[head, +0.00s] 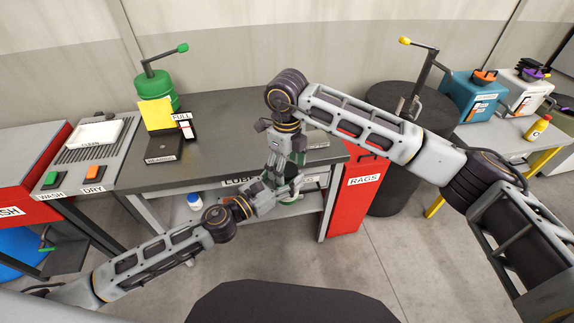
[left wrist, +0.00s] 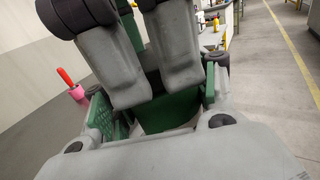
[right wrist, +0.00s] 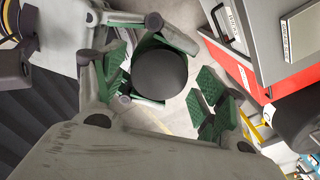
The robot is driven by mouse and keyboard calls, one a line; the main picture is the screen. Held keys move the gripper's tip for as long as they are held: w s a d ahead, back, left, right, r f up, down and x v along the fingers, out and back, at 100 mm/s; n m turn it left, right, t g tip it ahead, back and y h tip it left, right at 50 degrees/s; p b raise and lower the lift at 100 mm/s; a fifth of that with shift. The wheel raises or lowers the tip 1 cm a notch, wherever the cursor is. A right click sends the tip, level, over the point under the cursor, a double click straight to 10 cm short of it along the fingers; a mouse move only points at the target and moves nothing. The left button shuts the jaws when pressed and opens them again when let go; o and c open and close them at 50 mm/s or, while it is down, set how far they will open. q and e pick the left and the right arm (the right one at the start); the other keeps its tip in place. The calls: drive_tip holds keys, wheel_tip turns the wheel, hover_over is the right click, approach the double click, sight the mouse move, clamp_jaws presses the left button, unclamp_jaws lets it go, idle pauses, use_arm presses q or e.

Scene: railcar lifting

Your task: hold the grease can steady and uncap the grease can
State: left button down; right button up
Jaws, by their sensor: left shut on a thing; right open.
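My left gripper (head: 290,186) reaches in from the left at the front edge of the bench and is shut on the grease can, which is mostly hidden in the head view. In the right wrist view the can's dark round top (right wrist: 160,73) shows between green finger pads. My right gripper (head: 284,160) points down from above, directly over the left gripper, and is open around the area of that top. I cannot tell whether its pads touch it. In the left wrist view grey fingers and green pads hide most of the can.
The dark workbench (head: 235,115) carries a green hand pump (head: 155,85), a yellow card (head: 157,116) and a black bearing box (head: 163,148). A red rags bin (head: 358,190) and a dark drum (head: 405,190) stand to the right. A small bottle (head: 194,201) sits below the bench.

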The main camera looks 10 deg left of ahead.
drive_tip(key=shift+r, duration=0.15)
drive_tip(key=shift+r, duration=2.15)
